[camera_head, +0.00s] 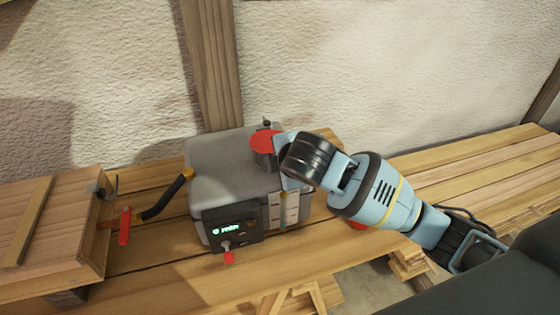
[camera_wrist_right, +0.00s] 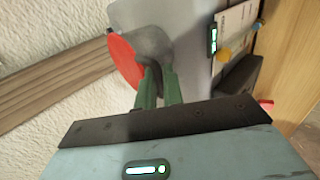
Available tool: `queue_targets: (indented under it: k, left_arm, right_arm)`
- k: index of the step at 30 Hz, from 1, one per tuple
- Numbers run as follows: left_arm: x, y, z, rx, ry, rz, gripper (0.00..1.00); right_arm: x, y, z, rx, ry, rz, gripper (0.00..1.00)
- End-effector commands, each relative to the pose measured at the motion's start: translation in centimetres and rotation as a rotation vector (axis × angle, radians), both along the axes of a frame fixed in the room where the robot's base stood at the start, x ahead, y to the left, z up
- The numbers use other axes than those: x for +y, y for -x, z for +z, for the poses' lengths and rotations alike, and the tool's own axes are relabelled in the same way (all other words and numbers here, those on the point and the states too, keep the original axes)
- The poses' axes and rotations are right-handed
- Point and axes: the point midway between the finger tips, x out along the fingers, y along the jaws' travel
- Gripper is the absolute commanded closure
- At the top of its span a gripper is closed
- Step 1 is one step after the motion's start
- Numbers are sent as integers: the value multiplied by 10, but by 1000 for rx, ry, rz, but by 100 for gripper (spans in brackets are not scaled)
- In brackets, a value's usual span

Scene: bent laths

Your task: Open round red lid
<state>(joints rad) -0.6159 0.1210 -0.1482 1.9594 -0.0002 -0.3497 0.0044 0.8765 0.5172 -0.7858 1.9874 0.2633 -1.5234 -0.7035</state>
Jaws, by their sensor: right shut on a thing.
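The round red lid (camera_head: 265,142) is at the top right of a grey box-shaped machine (camera_head: 230,165), with a short grey part under its red disc. In the right wrist view the red disc (camera_wrist_right: 124,62) shows nearly edge-on beside the grey part (camera_wrist_right: 153,44). My right gripper (camera_wrist_right: 158,82) has its two green fingers shut on this grey part just beside the red disc. In the head view my right arm comes from the right, and its wrist hides the fingers. My left gripper is out of view.
The machine stands on a plank bench (camera_head: 160,262). Its front has a lit panel (camera_head: 228,230) and a red-tipped lever (camera_head: 228,256). A black hose (camera_head: 166,197) leads left to a wooden box (camera_head: 60,220) with a red valve handle (camera_head: 124,226). A plaster wall rises behind.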

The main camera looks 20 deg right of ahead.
Motion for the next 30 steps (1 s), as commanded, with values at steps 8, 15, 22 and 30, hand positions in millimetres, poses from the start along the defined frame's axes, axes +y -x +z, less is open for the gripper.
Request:
queue_targets:
  k: [8, 15, 22, 30]
  left_arm:
    - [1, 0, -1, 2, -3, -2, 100]
    - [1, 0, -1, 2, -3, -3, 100]
    - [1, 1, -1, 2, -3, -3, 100]
    - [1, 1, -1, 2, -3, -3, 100]
  right_arm:
    - [0, -2, 16, -5, -2, -3, 100]
    - [0, -4, 30, -5, -2, -3, 100]
    - [0, -5, 36, -4, -1, -2, 100]
    - [0, -7, 42, -4, -2, -1, 100]
